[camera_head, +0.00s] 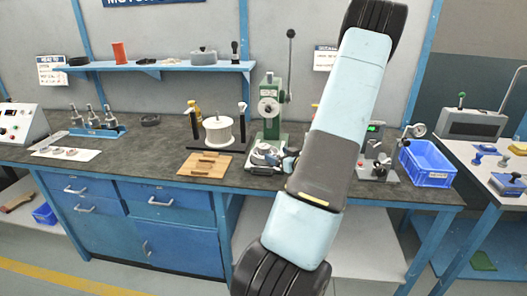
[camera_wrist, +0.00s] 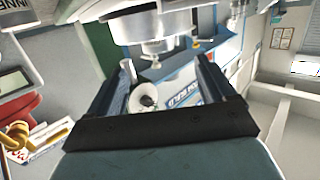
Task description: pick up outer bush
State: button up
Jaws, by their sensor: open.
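My gripper (camera_wrist: 165,60) is open in the wrist view, with one dark finger on each side of the picture. A small pale round part with a hole (camera_wrist: 143,98) shows between the fingers, nearer the left one; I cannot tell whether it is the outer bush, or whether it touches a finger. In the camera_head view my arm crosses the middle and hides most of the gripper, which appears low beside the green press (camera_head: 270,108) and its grey base fixture (camera_head: 264,153). No outer bush can be made out for certain in that view.
A grey cylindrical part (camera_wrist: 155,25) hangs close above the fingers. On the bench stand a white drum (camera_head: 218,132), a wooden board (camera_head: 204,164), a blue stand of several plungers (camera_head: 97,128) and a blue bin (camera_head: 428,165). The bench's left front is partly clear.

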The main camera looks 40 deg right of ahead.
aim_at(266, 147)
jog(key=w, duration=0.5)
jog(key=shift+d+f, duration=0.2)
jog(key=shift+f, duration=0.2)
jog(key=shift+w+d+f, duration=0.15)
jog(key=shift+w+d, duration=0.05)
jog(key=shift+w, duration=1.15)
jog(key=shift+w+d+f, duration=0.1)
jog(key=shift+w+d, duration=0.1)
jog(key=shift+w, duration=1.1)
jog(key=c, duration=1.3)
jog(key=shift+r, duration=0.15)
jog(key=shift+c, duration=0.2)
